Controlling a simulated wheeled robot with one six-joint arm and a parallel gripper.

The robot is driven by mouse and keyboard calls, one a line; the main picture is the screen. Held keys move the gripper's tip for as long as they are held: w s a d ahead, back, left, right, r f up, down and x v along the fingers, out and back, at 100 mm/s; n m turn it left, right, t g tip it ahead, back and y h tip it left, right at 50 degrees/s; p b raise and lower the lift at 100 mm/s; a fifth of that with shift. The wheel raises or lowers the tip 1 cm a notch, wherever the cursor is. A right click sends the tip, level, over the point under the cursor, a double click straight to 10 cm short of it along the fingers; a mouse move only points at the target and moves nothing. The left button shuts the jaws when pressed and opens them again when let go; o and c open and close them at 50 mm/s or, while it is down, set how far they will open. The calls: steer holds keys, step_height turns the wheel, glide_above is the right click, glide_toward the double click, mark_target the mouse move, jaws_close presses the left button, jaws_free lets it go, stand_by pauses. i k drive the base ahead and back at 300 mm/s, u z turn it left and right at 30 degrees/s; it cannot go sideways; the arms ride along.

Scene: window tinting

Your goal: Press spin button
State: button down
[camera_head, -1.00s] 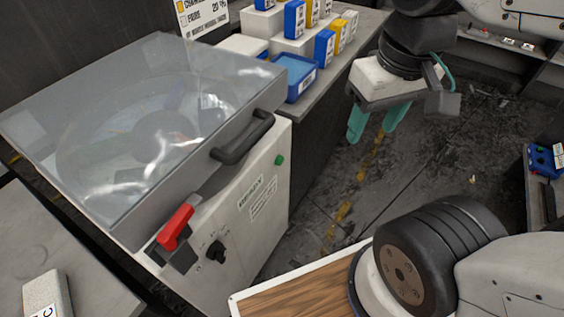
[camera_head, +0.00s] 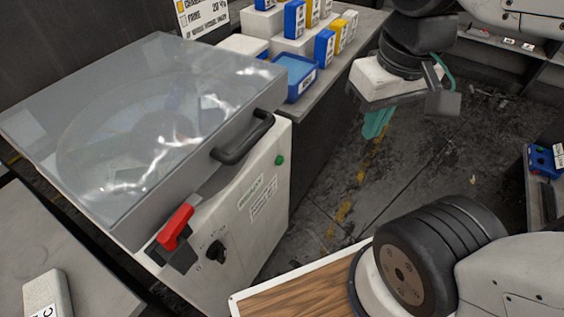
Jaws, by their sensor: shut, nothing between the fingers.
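The spin machine (camera_head: 262,235) is a white box with a clear, tinted lid (camera_head: 150,125) that is down, with a dark handle (camera_head: 245,138) at its front edge. A small green button (camera_head: 280,160) sits on its front panel, near the upper right corner. A red lever (camera_head: 175,228) and a black knob (camera_head: 216,251) are lower left on the same panel. My gripper (camera_head: 376,124) has teal fingers that are shut and empty. It hangs in the air to the right of and above the green button in the picture, apart from it.
A shelf (camera_head: 340,68) behind the machine holds a blue tray (camera_head: 296,78) and several blue, white and yellow boxes. A grey table (camera_head: 60,250) is at lower left.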

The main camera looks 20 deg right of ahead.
mark_target(280, 160)
steer(key=z, duration=2.65)
steer(key=k, duration=1.35)
steer(key=u, duration=1.65)
